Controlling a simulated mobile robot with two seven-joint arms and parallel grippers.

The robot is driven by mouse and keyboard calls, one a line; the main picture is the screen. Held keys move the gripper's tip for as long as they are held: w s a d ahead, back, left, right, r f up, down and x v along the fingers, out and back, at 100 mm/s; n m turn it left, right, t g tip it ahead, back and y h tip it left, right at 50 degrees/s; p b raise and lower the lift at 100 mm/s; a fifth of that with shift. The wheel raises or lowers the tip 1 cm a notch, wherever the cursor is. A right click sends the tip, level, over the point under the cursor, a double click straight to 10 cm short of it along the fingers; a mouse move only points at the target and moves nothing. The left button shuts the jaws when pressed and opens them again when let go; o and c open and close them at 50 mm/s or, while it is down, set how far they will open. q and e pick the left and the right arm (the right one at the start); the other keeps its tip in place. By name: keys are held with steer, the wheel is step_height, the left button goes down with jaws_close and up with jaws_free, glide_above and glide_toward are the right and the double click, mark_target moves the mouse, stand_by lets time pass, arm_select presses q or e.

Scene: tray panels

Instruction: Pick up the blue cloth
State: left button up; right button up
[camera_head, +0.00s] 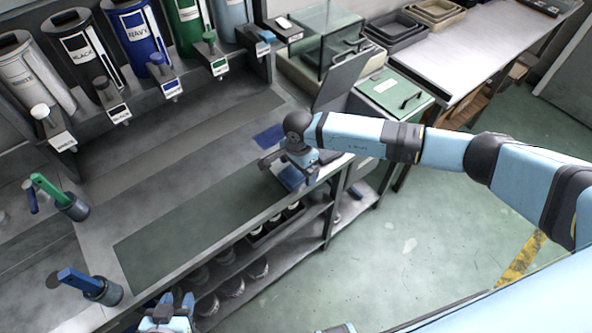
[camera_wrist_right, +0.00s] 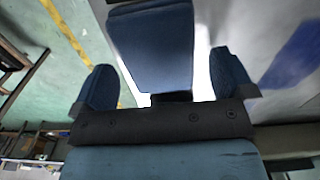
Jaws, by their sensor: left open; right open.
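The blue cloth (camera_head: 270,136) lies flat on the grey workbench (camera_head: 225,130) near its right end, just beyond my right gripper. It also shows at the right edge of the right wrist view (camera_wrist_right: 299,52), off to the side of the fingers and apart from them. My right gripper (camera_head: 292,172) is open over the bench's front edge, and no cloth shows in it. A blue block-like shape sits between its fingers in the wrist view; I cannot tell whether it is part of the gripper. My left gripper (camera_head: 169,304) is open at the bottom of the head view, near the bench's front.
Labelled cylinders, including a navy one (camera_head: 137,35), line the bench's back. Green (camera_head: 52,191) and blue (camera_head: 82,281) handled tools stand at the left. A green panel (camera_head: 190,222) lies flat on the bench. A clear box (camera_head: 325,45) and green-lidded box (camera_head: 393,92) stand at the right.

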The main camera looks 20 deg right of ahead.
steer(key=shift+f, duration=0.3)
steer(key=c, duration=1)
steer(key=shift+r, duration=0.1)
step_height(320, 180, up, 20)
steer(key=b, duration=0.3)
steer(key=shift+o, duration=1.2)
steer(key=shift+c, duration=0.9)
steer(key=shift+w+a, duration=0.1)
